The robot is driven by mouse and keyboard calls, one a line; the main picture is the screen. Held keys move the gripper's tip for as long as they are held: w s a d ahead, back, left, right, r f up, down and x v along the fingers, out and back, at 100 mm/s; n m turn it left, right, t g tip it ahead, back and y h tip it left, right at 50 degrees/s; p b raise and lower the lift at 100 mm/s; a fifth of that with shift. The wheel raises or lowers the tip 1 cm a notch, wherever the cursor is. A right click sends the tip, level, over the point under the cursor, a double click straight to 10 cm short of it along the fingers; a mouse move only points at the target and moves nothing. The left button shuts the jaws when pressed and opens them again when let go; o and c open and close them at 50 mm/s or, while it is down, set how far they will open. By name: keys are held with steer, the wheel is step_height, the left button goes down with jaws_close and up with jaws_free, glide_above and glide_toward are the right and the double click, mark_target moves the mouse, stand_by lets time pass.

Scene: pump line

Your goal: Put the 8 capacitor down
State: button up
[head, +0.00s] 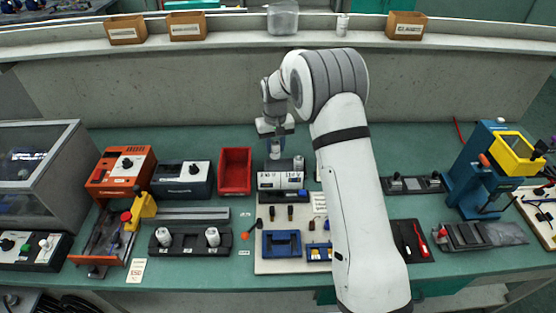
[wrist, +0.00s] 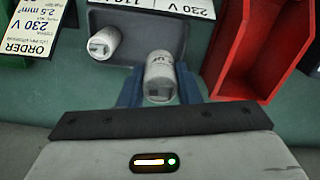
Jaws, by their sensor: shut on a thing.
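My gripper (head: 275,153) points down over the back of the dark holder (head: 281,197) with white voltage labels. In the wrist view, its two blue fingers (wrist: 160,92) are shut on a pale cylindrical capacitor (wrist: 160,72), with dark print partly showing on its side. The capacitor is at the holder's (wrist: 145,25) near edge; I cannot tell if it rests in it or hangs just above. A second white capacitor (wrist: 103,42) stands beside it in the holder, apart from my fingers. It also shows in the head view (head: 298,163).
A red bin (head: 235,168) stands just left of the holder. A black tray (head: 190,240) with two white cylinders is at front left. A pale board (head: 265,265) with blue parts lies in front. An order card (wrist: 35,28) stands close by the holder.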

mark_target(276, 141)
step_height(276, 141, down, 7)
steer(key=shift+d+f+p, duration=0.1)
steer(key=shift+p, duration=0.55)
steer(key=shift+f+b, duration=0.2)
steer(key=shift+b, duration=0.1)
steer(key=o, duration=1)
steer(key=shift+r, duration=0.1)
steer(key=shift+c, duration=0.2)
step_height(276, 141, up, 12)
steer(key=shift+r+b, duration=0.25)
steer(key=shift+b, duration=0.45)
